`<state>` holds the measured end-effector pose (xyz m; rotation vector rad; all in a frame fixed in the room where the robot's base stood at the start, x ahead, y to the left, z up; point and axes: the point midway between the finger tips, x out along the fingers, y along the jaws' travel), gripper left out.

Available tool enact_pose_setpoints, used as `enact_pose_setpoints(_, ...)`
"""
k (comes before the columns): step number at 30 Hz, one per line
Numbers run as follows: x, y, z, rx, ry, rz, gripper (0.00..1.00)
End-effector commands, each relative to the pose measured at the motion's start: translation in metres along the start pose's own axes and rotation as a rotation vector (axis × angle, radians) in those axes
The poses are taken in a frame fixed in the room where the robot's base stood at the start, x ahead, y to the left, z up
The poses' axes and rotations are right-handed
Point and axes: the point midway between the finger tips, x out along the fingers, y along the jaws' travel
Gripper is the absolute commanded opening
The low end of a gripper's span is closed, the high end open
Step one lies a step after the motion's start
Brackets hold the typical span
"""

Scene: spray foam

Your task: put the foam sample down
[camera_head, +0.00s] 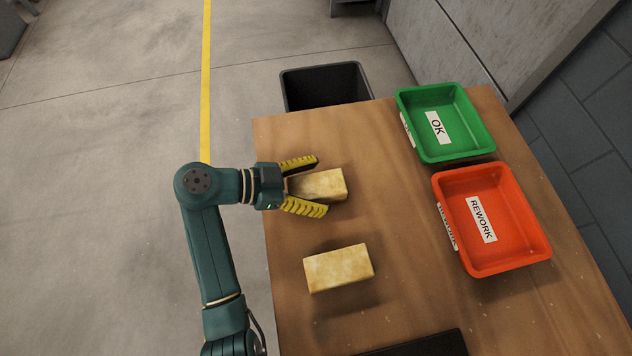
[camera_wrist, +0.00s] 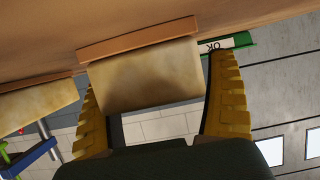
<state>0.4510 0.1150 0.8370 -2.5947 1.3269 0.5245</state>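A pale yellow foam block (camera_head: 322,185) is on or just above the wooden table near its left side, between the fingers of my gripper (camera_head: 319,185). The yellow fingers are spread on either side of it, and I see a gap between the block and the upper finger. In the wrist view the same foam block (camera_wrist: 145,75) fills the space between the fingers, with a gap at the right finger; contact at the left finger is unclear. A second foam block (camera_head: 338,268) lies nearer the front, and part of it shows at left in the wrist view (camera_wrist: 35,108).
A green OK tray (camera_head: 465,125) and an orange REWORK tray (camera_head: 515,225) stand on the right of the wooden table (camera_head: 400,225). A dark bin (camera_head: 325,87) stands on the floor beyond the far edge. A black object (camera_head: 430,345) lies at the front edge. The table's middle is clear.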

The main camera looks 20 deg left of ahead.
Motion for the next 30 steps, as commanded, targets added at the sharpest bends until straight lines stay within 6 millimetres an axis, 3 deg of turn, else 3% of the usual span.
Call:
enact_pose_setpoints(11, -0.010, -0.001, -0.002, 0.001, 0.001, -0.002, 0.90)
enact_pose_setpoints(24, -0.108, -0.001, -0.003, 0.000, 0.001, -0.004, 0.90)
enact_pose_setpoints(30, -0.121, 0.000, -0.001, 0.002, 0.001, -0.001, 0.90)
